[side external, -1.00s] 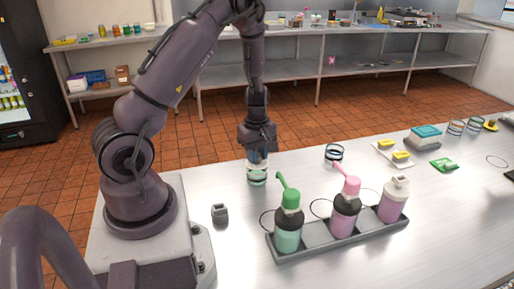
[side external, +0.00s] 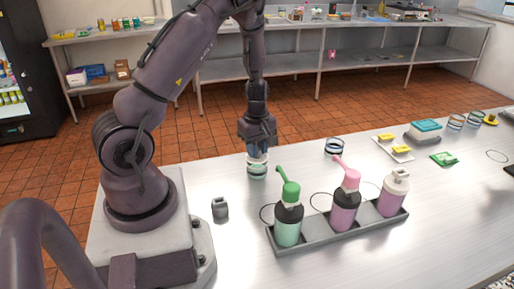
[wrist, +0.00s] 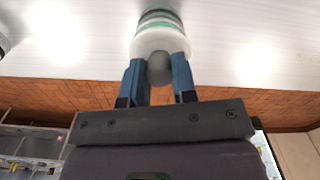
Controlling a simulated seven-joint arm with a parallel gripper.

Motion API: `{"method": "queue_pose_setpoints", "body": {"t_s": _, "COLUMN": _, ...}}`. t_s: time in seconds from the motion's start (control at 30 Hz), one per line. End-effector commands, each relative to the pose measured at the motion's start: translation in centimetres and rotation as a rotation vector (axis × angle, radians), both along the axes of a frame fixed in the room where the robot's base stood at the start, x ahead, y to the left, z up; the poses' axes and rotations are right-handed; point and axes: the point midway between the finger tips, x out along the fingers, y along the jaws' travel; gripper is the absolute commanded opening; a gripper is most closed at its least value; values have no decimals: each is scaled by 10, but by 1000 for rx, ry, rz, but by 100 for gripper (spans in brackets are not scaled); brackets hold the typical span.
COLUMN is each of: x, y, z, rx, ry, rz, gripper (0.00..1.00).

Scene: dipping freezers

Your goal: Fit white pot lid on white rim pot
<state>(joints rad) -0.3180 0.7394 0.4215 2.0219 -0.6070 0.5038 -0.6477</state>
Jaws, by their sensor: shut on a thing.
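My gripper (side external: 258,150) points down with its two blue fingers over a small pot (side external: 257,172) with green and pale bands, which stands on the metal table. In the wrist view my gripper (wrist: 158,65) is shut on the round grey knob (wrist: 160,69) of a white lid (wrist: 160,42). The banded pot (wrist: 158,16) shows directly behind the lid. The lid is at the pot's rim and looks roughly lined up with it. I cannot tell if it is fully seated, as the fingers and lid hide the rim.
A similar banded container (side external: 333,147) stands to the right. A small grey object (side external: 220,208) sits on the left. Yellow items, a teal-topped box (side external: 426,126) and a green packet (side external: 444,159) lie farther right.

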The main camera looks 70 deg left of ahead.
Motion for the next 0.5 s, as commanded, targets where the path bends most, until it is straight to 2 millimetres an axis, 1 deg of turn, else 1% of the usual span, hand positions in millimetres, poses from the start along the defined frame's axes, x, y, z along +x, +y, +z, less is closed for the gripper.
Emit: {"method": "queue_pose_setpoints", "body": {"t_s": 0.5, "x": 0, "y": 0, "z": -13, "rx": 0, "ry": 0, "rz": 0, "gripper": 1}}
